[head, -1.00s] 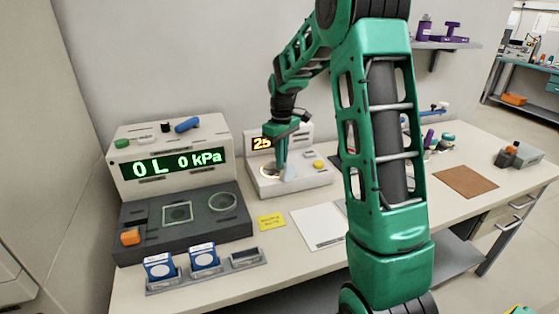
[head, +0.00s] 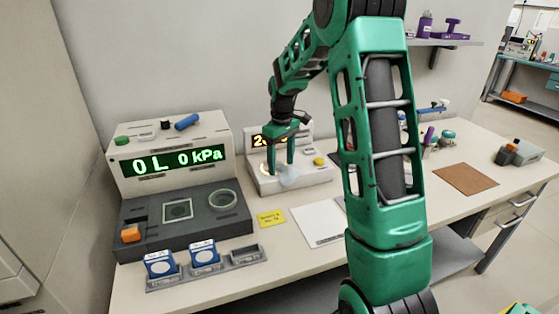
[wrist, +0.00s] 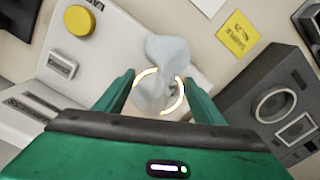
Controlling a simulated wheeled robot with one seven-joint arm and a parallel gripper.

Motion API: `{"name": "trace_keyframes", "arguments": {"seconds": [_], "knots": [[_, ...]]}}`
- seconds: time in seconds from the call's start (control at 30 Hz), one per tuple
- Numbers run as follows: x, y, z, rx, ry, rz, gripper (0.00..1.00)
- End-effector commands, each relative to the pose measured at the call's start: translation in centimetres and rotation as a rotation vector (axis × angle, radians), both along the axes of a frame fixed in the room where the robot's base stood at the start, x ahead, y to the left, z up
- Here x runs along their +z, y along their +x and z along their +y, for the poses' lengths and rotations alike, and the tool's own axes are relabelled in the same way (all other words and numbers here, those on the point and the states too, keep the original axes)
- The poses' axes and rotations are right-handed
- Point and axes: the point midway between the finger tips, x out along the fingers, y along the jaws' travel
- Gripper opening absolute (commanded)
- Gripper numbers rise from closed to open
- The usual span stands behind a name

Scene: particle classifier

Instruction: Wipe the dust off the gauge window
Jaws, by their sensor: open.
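My gripper (head: 280,170) is open, its fingers pointing down over the small white instrument (head: 318,180). A pale, translucent grey-blue wipe-like piece (head: 289,180) lies low between and beside the fingertips. In the wrist view this pale piece (wrist: 168,55) sits between the open fingers (wrist: 160,88) and covers part of a lit ring (wrist: 181,97). I cannot tell whether a finger touches it. The larger instrument's green display (head: 175,160) reads "0 L 0 kPa". Which surface is the gauge window is not clear, and I cannot make out dust.
A dark grey base (head: 190,235) with a square and a round recess stands left. Blue-and-white boxes (head: 204,255) sit in a front tray. A yellow note (head: 271,218) and white sheet (head: 316,224) lie in front. A brown mat (head: 465,180) is at right.

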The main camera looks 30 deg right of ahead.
Motion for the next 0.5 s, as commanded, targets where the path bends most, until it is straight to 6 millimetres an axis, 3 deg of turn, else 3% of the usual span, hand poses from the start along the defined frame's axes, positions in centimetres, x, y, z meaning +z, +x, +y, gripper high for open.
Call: {"name": "trace_keyframes", "arguments": {"seconds": [0.2,0.5], "knots": [[-0.78,-0.01,-0.02,0.000,0.000,0.000,0.60],[-0.77,-0.03,-0.06,-0.001,0.000,0.000,0.20]]}}
